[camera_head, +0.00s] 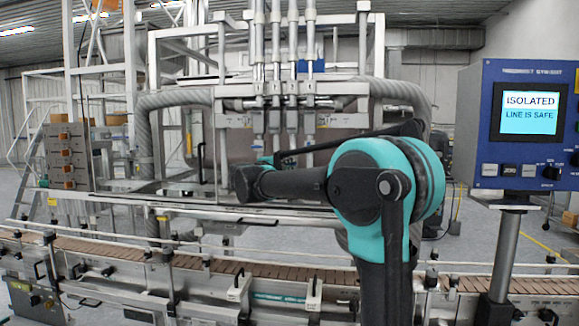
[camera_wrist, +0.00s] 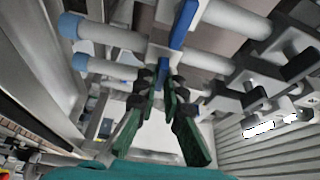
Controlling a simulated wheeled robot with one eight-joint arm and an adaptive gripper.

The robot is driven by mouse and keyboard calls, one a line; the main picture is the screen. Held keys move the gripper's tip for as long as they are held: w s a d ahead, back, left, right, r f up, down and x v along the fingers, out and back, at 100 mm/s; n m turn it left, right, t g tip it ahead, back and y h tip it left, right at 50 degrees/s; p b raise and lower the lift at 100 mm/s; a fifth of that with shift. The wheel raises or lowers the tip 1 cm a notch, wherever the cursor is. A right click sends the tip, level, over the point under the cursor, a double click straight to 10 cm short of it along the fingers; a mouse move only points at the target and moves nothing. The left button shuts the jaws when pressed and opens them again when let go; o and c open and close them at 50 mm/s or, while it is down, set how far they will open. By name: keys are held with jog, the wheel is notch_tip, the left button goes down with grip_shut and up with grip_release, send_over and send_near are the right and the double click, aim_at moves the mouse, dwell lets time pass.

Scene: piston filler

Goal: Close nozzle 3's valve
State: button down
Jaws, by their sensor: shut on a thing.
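The filler's several vertical nozzles (camera_head: 276,120) hang in a row at the centre of the head view, behind my arm. In the wrist view, a blue valve lever (camera_wrist: 185,24) slants down from the top, beside a grey metal valve block (camera_wrist: 161,40). The tips hide the gripped part. In the head view my arm hides most of the gripper. I cannot read a nozzle number in either view.
In the wrist view, pale pipes with blue ends (camera_wrist: 108,34) lie left of the lever, and dark clamps (camera_wrist: 254,98) lie right. A conveyor (camera_head: 190,258) runs along the front. The control panel (camera_head: 528,125) at right reads "ISOLATED, LINE IS SAFE".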

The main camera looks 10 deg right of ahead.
jog(key=shift+m, duration=0.3)
dwell(0.4)
jog(key=c, duration=1.6)
grip_release()
jog(key=shift+c, duration=0.2)
jog(key=v, duration=1.2)
jog(key=shift+r, duration=0.15)
